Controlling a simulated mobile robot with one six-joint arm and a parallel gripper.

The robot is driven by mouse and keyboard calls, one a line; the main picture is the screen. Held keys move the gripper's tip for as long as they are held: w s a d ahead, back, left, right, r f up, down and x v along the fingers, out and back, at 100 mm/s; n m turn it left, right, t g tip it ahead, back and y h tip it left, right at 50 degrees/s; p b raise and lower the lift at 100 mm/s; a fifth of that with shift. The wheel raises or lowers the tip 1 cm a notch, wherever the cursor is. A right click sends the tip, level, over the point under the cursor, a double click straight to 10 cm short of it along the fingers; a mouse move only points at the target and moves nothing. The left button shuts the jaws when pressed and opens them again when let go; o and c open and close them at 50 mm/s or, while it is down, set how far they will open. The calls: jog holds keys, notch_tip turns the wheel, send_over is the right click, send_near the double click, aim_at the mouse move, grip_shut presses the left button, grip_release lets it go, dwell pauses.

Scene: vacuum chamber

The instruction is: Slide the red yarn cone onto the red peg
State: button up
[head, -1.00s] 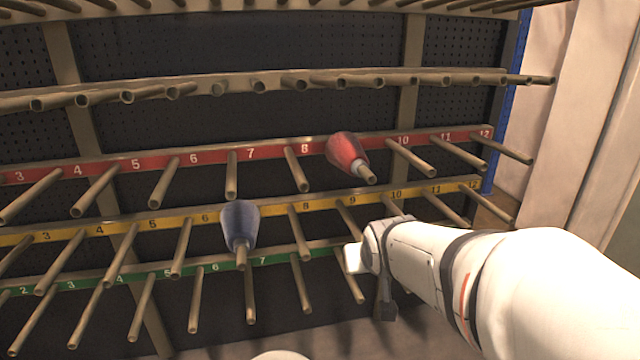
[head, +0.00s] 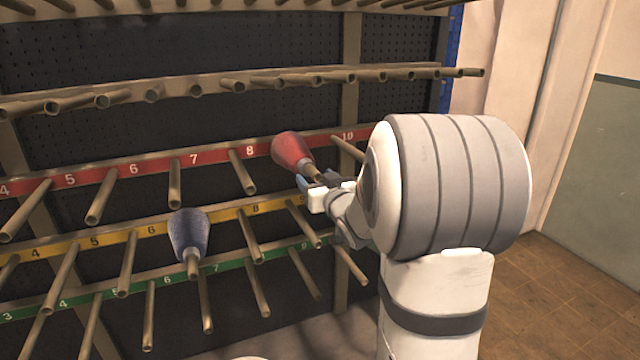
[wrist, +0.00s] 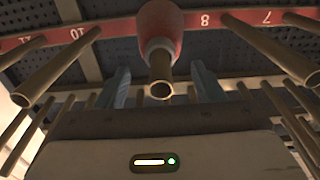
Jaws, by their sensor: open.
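The red yarn cone (head: 292,151) is around a peg of the red-labelled row, between numbers 8 and 10. Its wide end is toward the red rail (head: 214,155) and its narrow end faces outward. In the wrist view the cone (wrist: 160,28) is ahead at the top centre, with the peg's hollow end (wrist: 161,90) sticking out of it toward me. My gripper (head: 316,180) is open in front of the cone, at the peg's outer end. In the wrist view my gripper (wrist: 162,85) has one finger on each side of the peg, apart from the cone. The exact finger clearance is unclear.
A blue yarn cone (head: 189,232) is on a peg of the yellow row (head: 222,218), lower left. Bare pegs stick out on both sides and in the green row (head: 173,275) below. A wall (head: 610,170) and open floor (head: 560,285) are at the right.

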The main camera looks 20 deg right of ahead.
aim_at(297, 157)
jog(key=shift+w+p, duration=0.35)
jog(key=shift+w, duration=1.6)
jog(key=shift+c, duration=0.3)
jog(key=c, duration=1.2)
grip_shut()
jog(key=shift+w+b, duration=0.3)
jog(key=shift+w, duration=0.15)
jog(key=o, duration=1.2)
grip_release()
jog(key=shift+o, duration=0.2)
jog(key=shift+f, duration=0.1)
